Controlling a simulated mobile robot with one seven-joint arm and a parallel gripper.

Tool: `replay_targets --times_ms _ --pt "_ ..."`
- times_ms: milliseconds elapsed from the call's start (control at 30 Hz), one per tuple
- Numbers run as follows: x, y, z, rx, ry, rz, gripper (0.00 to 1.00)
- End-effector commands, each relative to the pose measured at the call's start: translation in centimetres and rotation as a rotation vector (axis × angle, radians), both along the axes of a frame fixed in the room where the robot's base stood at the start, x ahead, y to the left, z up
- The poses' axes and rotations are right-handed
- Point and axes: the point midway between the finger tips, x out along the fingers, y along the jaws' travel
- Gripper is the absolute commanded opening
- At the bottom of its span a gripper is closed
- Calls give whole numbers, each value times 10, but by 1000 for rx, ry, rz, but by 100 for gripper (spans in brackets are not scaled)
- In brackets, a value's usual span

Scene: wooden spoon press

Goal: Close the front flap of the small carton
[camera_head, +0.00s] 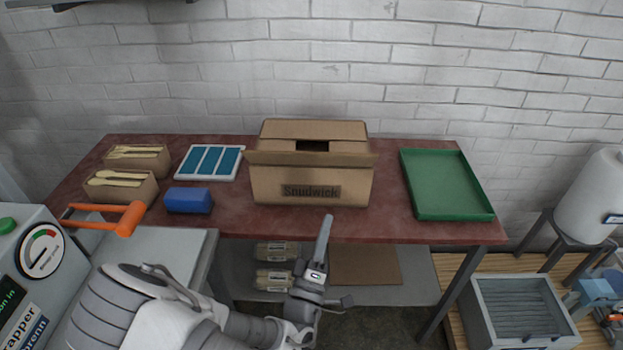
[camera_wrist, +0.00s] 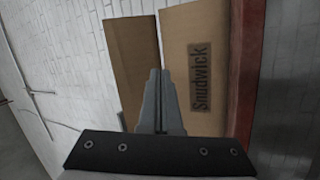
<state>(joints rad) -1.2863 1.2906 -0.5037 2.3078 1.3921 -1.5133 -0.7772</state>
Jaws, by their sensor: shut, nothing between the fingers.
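The small carton (camera_head: 275,188), brown and marked "Snudwick", stands on the red table. Its front flap (camera_head: 270,158) sticks out toward me above the front face as a wide strip. The other top flaps look folded in, with a dark gap (camera_head: 312,146) between them. In the wrist view the carton's front face (camera_wrist: 212,50) is on the right and the flap (camera_wrist: 130,50) is on the left, with a thin bright gap between. My gripper (camera_head: 328,218) is shut and empty in front of the carton, below the flap; its fingers (camera_wrist: 157,74) point toward the carton. I see no clear contact.
The red table (camera_head: 388,222) also holds a green tray (camera_head: 450,185) at right. At left are a blue block (camera_head: 188,200), a white tray with blue panels (camera_head: 210,162) and two boxes of wooden spoons (camera_head: 138,158).

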Motion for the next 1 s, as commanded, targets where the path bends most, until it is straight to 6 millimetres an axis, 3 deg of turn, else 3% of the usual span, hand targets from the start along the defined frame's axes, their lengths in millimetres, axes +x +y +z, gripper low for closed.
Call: replay_targets --times_ms 200,433,567,1000 --pt "-31 27 7 -258 -205 80 0" --pt "-37 34 16 -320 -266 98 0" --pt "-24 34 27 -318 -266 98 0" --pt "48 31 81 -314 -263 98 0"
